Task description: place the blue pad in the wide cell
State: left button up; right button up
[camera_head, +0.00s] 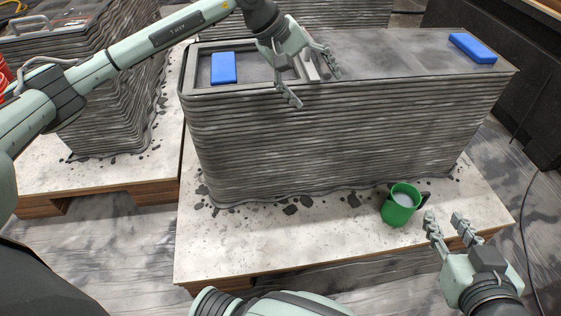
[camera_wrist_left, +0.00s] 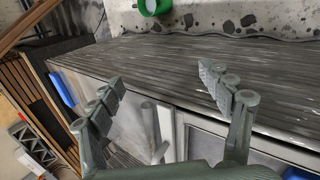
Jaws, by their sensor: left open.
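One blue pad (camera_head: 223,68) lies in the recessed cell at the left end of the grey printed concrete wall (camera_head: 330,140). A second blue pad (camera_head: 472,48) lies on the wall's top at its far right end. In the left wrist view, blue pads show at the left (camera_wrist_left: 61,88) and at the lower right edge (camera_wrist_left: 300,173). My right gripper (camera_head: 444,218) is open and empty, low at the right.
A green mug (camera_head: 401,205) with greyish contents stands in front of the wall, near my right gripper. Dark crumbs lie on the pale board (camera_head: 240,245). Another layered concrete piece (camera_head: 110,90) stands at the left. A metal divider (camera_wrist_left: 165,130) shows below my left fingers.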

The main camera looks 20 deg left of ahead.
pick_arm(q)
jog(key=s+d+r+n+g+h, duration=0.15)
jog(key=s+d+h, duration=0.25)
jog(key=d, duration=0.4)
jog(key=s+d+r+n+h, duration=0.2)
jog(key=s+d+n+h, duration=0.15)
jog(key=d, duration=0.45)
jog(key=s+d+r+n+t+h, duration=0.4)
jog(key=s+r+n+t+h, duration=0.15)
jog(key=r+n, duration=0.5)
jog(key=w+a+f+n+t+y, duration=0.1)
jog(key=a+f+n+t+y, duration=0.35)
jog(key=n, duration=1.15)
jog(key=w+a+f+n+t+y, duration=0.15)
jog(key=a+n+t+y, duration=0.6)
jog(key=n, duration=0.75)
jog(key=s+a+f+n+g+y, duration=0.2)
jog(key=s+a+f+n+g, duration=0.1)
jog(key=f+n, duration=0.4)
jog(key=s+a+f+n+g+y, duration=0.2)
jog(key=s+a+f+n+g, duration=0.2)
jog(key=s+f+n, duration=0.2)
jog(key=shift+s+a+f+n, duration=0.15)
jog(key=shift+s+f+n, duration=0.1)
jog(key=shift+f+n, duration=0.6)
